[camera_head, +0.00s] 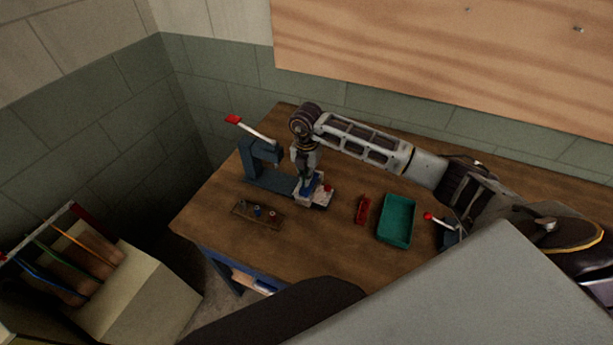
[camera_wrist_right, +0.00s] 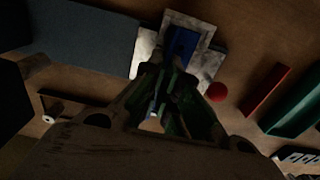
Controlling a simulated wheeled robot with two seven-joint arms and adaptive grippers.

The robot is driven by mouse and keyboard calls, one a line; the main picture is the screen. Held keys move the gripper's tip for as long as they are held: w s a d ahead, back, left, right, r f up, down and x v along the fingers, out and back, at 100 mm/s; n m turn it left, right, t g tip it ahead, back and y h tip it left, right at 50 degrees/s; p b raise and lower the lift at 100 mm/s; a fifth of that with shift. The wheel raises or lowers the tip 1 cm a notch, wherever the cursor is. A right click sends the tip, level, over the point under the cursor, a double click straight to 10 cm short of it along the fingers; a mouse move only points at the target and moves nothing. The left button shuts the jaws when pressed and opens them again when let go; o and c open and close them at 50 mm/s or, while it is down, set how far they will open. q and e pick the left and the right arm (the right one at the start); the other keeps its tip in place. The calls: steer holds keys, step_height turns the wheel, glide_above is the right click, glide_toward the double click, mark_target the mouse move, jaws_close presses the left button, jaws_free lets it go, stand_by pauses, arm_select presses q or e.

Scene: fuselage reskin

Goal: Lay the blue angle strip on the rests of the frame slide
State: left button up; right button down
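A small blue piece (camera_head: 309,189), which looks like the blue angle strip, is at a pale metal slide (camera_head: 322,200) on the table. In the right wrist view the blue piece (camera_wrist_right: 183,42) lies over the pale slide plate (camera_wrist_right: 147,48), just past my fingertips. My right gripper (camera_head: 307,180) points down over the slide, its fingertips (camera_wrist_right: 173,78) close to the blue piece. The view is dark, and I cannot tell whether the fingers hold it or whether it touches the rests. My left gripper is not in view.
A rack (camera_head: 75,255) stands at lower left.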

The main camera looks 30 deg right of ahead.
steer(key=shift+f, duration=0.1)
steer(key=c, duration=1.6)
jaws_free()
steer(key=shift+o, duration=0.2)
step_height(320, 180, up, 12)
steer(key=shift+a, duration=0.1)
